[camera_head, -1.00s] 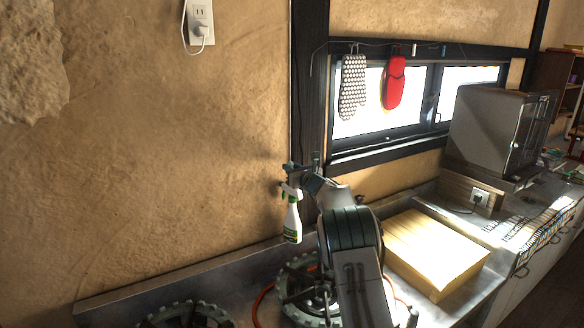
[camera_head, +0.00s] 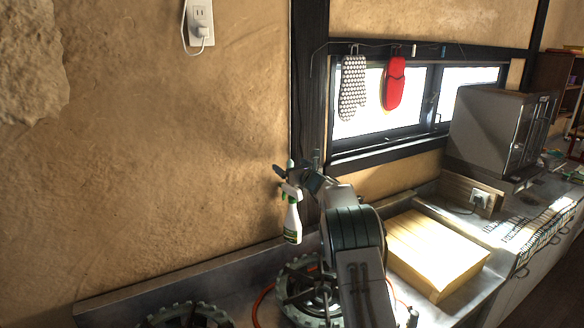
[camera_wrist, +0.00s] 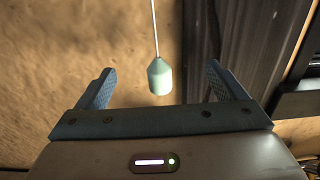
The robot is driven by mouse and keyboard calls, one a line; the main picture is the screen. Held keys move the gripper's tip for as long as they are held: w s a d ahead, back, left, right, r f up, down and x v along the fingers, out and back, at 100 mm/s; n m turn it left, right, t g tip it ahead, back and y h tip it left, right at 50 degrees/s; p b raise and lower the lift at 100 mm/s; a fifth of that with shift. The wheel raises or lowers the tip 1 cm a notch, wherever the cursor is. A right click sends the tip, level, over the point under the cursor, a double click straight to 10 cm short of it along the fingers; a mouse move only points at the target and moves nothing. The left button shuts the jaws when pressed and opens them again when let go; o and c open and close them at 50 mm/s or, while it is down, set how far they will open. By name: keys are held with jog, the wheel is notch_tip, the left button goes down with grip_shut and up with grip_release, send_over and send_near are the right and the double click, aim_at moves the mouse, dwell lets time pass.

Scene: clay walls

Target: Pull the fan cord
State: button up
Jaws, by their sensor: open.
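The fan cord (camera_wrist: 154,28) hangs as a thin pale line in the wrist view. It ends in a pale green knob (camera_wrist: 159,77). My gripper (camera_wrist: 158,74) is open, with one blue-grey finger left of the knob and one right of it. The knob appears between the fingers in the picture, with a gap on both sides. Its depth relative to the fingertips is hard to judge. In the head view my gripper (camera_head: 297,166) is near the wall, just above a spray bottle. I cannot clearly make out the cord there.
A white and green spray bottle (camera_head: 292,220) stands close below my gripper. A gas burner (camera_head: 305,290) and a wooden block (camera_head: 437,250) sit on the counter. A dark post (camera_head: 308,90) and the clay wall (camera_head: 180,170) are close behind.

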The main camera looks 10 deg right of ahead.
jog(key=b+v, duration=0.2)
jog(key=b, duration=0.1)
jog(key=shift+s+d+f, duration=0.15)
jog(key=shift+s, duration=0.1)
jog(key=s+a+f+n+g+y+b, duration=0.15)
jog(key=s+a+n+g, duration=0.3)
jog(key=s+n, duration=0.8)
jog(key=s+a+n+g+b, duration=0.3)
jog(key=s+n+g, duration=0.2)
jog(key=s, duration=1.5)
jog(key=s+d+f+n+g+h, duration=0.1)
jog(key=s+f+n, duration=0.3)
jog(key=s, duration=0.5)
jog(key=s+d+f+n+g+h, duration=0.1)
jog(key=s+d+f+n+h, duration=0.2)
jog(key=s, duration=0.6)
jog(key=s+d+f+n+g+h, duration=0.2)
jog(key=s+d+f+n+h, duration=0.2)
jog(key=s+n, duration=0.3)
jog(key=shift+s+f, duration=0.3)
jog(key=shift+s, duration=0.75)
